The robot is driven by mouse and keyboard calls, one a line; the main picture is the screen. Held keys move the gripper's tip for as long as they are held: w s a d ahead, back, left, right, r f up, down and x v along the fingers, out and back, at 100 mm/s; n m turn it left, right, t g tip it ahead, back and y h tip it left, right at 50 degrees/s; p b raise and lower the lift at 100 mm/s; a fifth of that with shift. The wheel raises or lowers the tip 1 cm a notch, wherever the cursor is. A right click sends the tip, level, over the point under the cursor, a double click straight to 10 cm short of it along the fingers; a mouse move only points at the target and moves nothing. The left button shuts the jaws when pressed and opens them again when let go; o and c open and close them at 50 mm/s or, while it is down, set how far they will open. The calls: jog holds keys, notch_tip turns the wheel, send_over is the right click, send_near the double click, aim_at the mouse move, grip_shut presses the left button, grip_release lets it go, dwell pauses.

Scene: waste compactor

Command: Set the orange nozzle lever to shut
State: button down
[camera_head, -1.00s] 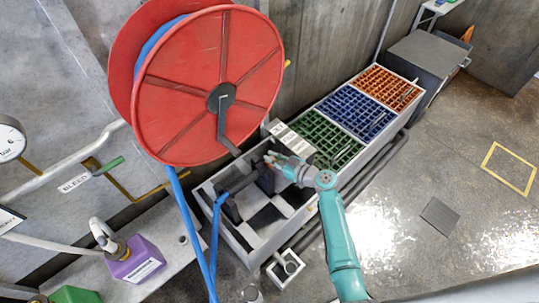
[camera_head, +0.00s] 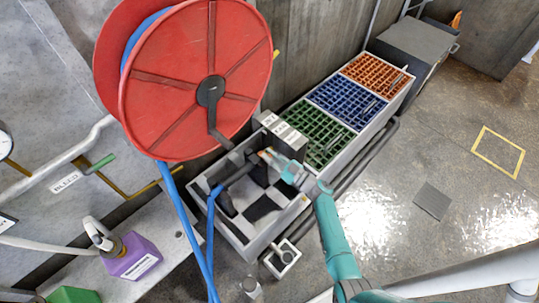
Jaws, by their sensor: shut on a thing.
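The dark hose nozzle (camera_head: 236,176) lies slanted over the grey bin with the checkered floor, its blue hose (camera_head: 211,235) hanging from its lower left end. A small orange piece, the nozzle lever (camera_head: 264,154), shows at the nozzle's upper right end. My gripper (camera_head: 269,158) is at that end, coming from the lower right, and is shut on the orange lever. The fingers cover much of the lever, and its exact angle is too small to tell.
The red hose reel (camera_head: 205,85) hangs close above and left of the nozzle. Crates with green (camera_head: 310,135), blue (camera_head: 346,102) and orange (camera_head: 376,76) grids run to the upper right. A purple jug (camera_head: 133,257) stands at lower left. The floor at right is mostly clear.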

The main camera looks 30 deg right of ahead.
jog(key=shift+f, duration=0.1)
jog(key=c, duration=1.2)
grip_release()
jog(key=shift+o, duration=0.2)
jog(key=v, duration=1.2)
jog(key=shift+a, duration=0.1)
